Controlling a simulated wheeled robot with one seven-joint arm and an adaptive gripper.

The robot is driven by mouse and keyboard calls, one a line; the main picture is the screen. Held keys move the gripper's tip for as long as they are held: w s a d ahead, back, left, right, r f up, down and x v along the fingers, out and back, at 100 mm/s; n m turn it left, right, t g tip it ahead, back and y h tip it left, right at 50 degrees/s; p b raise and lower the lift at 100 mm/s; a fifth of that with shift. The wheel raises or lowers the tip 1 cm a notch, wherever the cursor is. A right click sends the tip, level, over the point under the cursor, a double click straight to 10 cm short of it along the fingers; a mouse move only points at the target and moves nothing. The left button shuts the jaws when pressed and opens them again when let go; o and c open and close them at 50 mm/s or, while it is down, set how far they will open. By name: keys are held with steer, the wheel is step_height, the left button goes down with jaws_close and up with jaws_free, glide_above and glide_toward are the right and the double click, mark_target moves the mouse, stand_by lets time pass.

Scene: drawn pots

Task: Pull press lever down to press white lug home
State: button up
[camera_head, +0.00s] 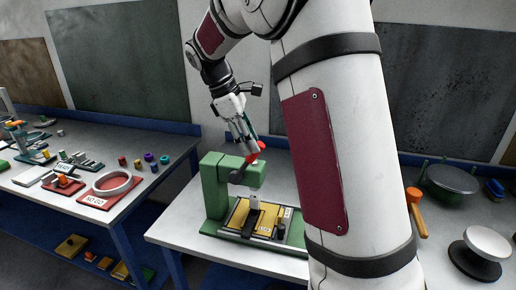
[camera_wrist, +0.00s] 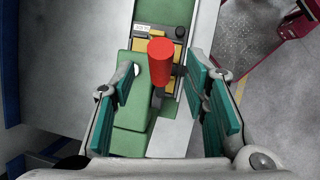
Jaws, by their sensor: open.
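A green press (camera_head: 213,185) stands on the white table, and its green body also shows in the wrist view (camera_wrist: 133,135). Its lever has a red handle (camera_head: 257,152) tilted up above the press head; in the wrist view the red handle (camera_wrist: 160,62) points up toward the camera. My gripper (camera_head: 246,138) is open just above and beside the handle. In the wrist view, my gripper's teal pads (camera_wrist: 163,80) stand apart on either side of the handle, with a gap visible at both sides. I cannot make out the white lug in either view.
A yellow fixture plate (camera_head: 238,214) with dark parts and labels lies under the press head. The left table (camera_head: 60,200) holds a white ring on a red tray and small coloured parts. An orange mallet (camera_head: 416,208) and a round white-topped object (camera_head: 487,242) are at right.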

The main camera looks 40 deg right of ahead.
mark_target(247, 163)
steer(key=shift+p+x, duration=0.4)
steer(key=shift+x, duration=1.65)
steer(key=shift+c, duration=0.2)
jaws_close()
